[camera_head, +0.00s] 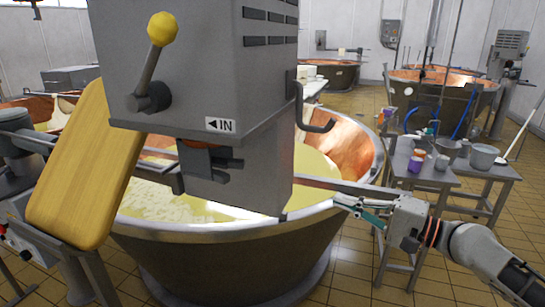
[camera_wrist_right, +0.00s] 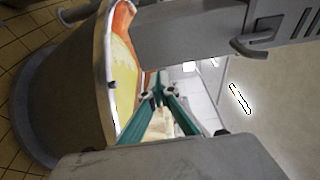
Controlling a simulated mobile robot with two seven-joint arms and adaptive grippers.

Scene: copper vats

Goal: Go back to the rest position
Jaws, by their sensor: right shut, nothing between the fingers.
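My right gripper (camera_head: 342,200) is at the right of the head view, its arm coming in from the lower right. Its fingers point left and are shut with nothing between them. They appear beside the right rim of the large copper vat (camera_head: 210,238); the exact gap is hard to judge. In the right wrist view the teal fingers (camera_wrist_right: 160,85) come together at the tips, with the vat's side and rim to their left. My left gripper is not in view.
A grey machine head (camera_head: 200,70) with a yellow-knobbed lever (camera_head: 162,30) hangs over the vat. A yellow paddle-like board (camera_head: 85,165) leans at left. A metal table (camera_head: 425,172) with cups and a bucket (camera_head: 484,156) stands behind my right arm. Tiled floor (camera_head: 350,265) is free at front.

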